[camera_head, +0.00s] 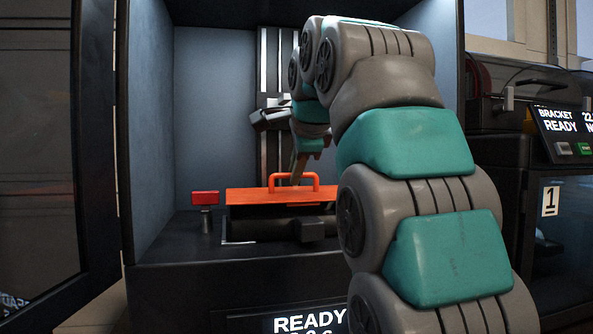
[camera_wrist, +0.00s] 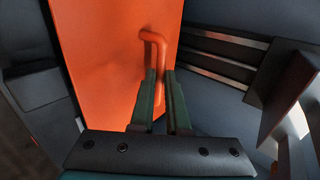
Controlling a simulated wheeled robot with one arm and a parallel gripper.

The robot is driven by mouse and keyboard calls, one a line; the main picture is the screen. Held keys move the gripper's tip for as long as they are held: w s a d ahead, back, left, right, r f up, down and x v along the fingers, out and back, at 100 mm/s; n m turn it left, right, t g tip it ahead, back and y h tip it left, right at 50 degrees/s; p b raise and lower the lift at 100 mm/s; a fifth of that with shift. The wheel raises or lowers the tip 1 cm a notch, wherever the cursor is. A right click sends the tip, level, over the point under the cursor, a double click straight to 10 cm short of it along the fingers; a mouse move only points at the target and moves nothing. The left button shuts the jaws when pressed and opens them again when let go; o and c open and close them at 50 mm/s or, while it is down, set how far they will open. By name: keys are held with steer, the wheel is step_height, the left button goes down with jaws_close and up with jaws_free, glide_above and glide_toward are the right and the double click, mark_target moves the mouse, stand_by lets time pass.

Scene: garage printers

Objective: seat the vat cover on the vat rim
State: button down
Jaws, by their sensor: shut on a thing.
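The vat cover (camera_head: 255,196) is a flat orange plate with an orange loop handle (camera_head: 307,176) on top. My gripper (camera_head: 298,172) is shut on this handle, coming down from above. The cover lies over the dark vat (camera_head: 265,222) inside the printer and looks nearly level. I cannot tell whether it touches the rim. My arm hides the right end of the cover and vat.
A red knob (camera_head: 205,198) on a short post stands left of the vat. Behind is a vertical metal rail (camera_head: 269,100) with a dark bracket. The printer's side walls bound the space. A second machine with a screen (camera_head: 565,130) stands at right.

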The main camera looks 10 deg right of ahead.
steer(key=shift+w+f, duration=0.5)
steer(key=shift+f, duration=0.25)
stand_by(0.8)
steer(key=shift+f+b, duration=0.3)
steer(key=shift+f, duration=0.3)
stand_by(1.5)
steer(key=c, duration=0.8)
jaws_free()
steer(key=shift+s, duration=0.1)
